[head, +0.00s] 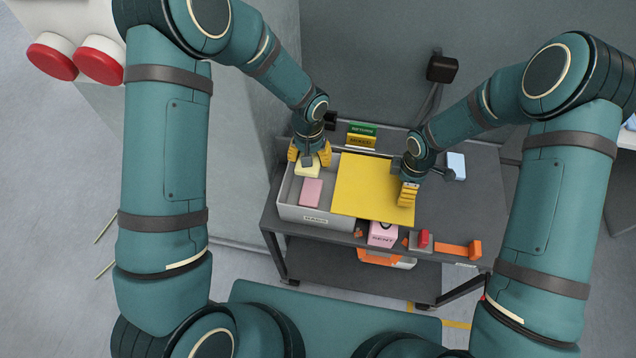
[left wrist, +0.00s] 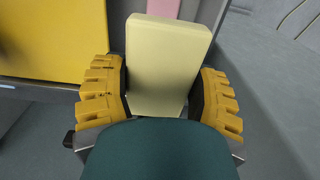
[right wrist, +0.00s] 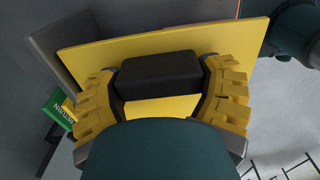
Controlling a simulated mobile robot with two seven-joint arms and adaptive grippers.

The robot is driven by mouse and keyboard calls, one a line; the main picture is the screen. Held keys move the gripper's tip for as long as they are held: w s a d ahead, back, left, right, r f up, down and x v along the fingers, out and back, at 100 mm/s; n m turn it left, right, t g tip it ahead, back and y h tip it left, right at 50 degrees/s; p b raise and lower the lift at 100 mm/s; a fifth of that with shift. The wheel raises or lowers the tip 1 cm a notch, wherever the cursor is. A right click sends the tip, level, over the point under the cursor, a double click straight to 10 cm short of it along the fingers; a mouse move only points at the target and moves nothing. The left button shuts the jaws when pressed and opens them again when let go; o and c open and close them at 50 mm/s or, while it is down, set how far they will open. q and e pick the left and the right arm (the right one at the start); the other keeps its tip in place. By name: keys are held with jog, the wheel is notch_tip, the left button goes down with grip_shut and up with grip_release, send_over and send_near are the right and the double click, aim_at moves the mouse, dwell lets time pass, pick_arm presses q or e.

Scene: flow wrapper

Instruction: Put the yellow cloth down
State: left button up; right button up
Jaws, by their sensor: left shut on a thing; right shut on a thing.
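The yellow cloth (head: 307,170) is a pale yellow folded block at the far left end of the grey bin (head: 288,212). My left gripper (head: 309,158) is shut on it; the left wrist view shows the cloth (left wrist: 165,65) between the fingers (left wrist: 160,100). I cannot tell whether the cloth touches the bin floor. A pink cloth (head: 311,192) lies in the bin nearer to me. My right gripper (head: 408,192) is shut on the black handle (right wrist: 158,75) of the flat yellow panel (head: 370,187), which covers the bin's right part and hides what is under it.
The bin stands on a dark cart (head: 462,208). Green and yellow signs (head: 361,135) stand behind it. A light blue block (head: 456,166) lies at the right. A pink box (head: 382,234), a red piece (head: 424,238) and an orange piece (head: 458,249) sit along the front edge.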

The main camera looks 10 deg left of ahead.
pick_arm(q)
notch_tip(320, 180, down, 8)
jog(key=shift+r, duration=0.15)
dwell(0.3)
jog(key=shift+f, duration=0.6)
jog(key=o, duration=0.9)
